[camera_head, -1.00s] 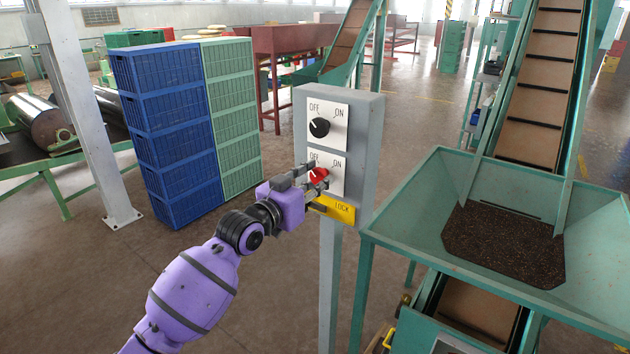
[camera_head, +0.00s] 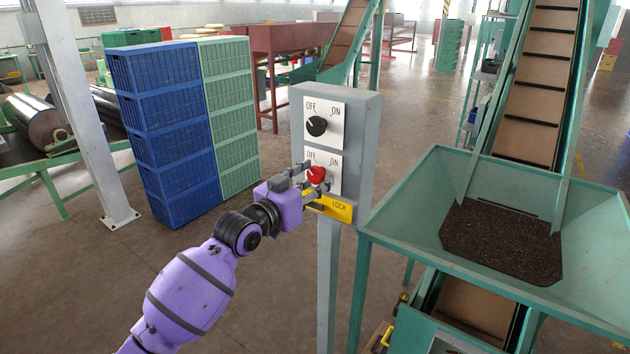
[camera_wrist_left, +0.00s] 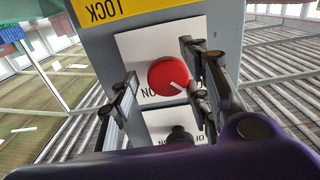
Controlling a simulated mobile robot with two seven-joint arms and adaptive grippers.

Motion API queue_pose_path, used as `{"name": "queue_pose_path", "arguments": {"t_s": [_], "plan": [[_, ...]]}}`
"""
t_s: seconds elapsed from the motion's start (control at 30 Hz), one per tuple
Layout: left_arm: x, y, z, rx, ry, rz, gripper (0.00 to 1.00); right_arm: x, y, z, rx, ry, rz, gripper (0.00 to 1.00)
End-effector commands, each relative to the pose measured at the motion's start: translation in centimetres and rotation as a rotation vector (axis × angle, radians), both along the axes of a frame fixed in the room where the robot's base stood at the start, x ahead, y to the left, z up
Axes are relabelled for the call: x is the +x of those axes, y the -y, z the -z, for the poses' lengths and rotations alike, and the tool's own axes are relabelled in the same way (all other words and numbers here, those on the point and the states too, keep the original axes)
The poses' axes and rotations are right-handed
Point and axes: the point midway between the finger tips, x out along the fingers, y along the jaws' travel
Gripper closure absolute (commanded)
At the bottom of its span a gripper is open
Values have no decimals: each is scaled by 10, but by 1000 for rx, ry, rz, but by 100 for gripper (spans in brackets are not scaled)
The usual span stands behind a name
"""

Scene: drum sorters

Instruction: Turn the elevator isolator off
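The red rotary knob (camera_head: 316,174) is on the lower white OFF/ON plate of the grey switch box, above a yellow LOCK plate (camera_head: 337,208). In the left wrist view the knob (camera_wrist_left: 169,77) appears upside down. Its white mark points to the lower right, toward the OFF side. My left gripper (camera_head: 309,178) is at the knob, its fingers on either side. In the wrist view the left finger (camera_wrist_left: 122,102) is clear of the knob. The other finger (camera_wrist_left: 200,85) is close beside it; contact cannot be told. My right gripper is not in view.
A black knob (camera_head: 316,126) is on the upper OFF/ON plate, pointing toward OFF. A green hopper (camera_head: 400,225) with dark granules stands right of the grey switch box (camera_head: 362,130). Stacked blue crates (camera_head: 165,130) and green crates (camera_head: 232,115) stand behind on the left.

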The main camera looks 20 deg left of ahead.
Motion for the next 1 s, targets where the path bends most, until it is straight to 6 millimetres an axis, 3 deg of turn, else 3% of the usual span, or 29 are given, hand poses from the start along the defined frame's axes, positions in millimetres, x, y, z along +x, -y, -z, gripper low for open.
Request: {"name": "queue_pose_path", "arguments": {"t_s": [0.53, 0.7, 1.0], "plan": [[-94, -34, 1, 1, -3, 0, 57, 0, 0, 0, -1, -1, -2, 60], [-108, -39, 0, 0, -2, 1, 57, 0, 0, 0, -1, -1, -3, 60], [-110, -40, 0, -1, -1, 1, 57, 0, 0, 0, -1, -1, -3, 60]]}}
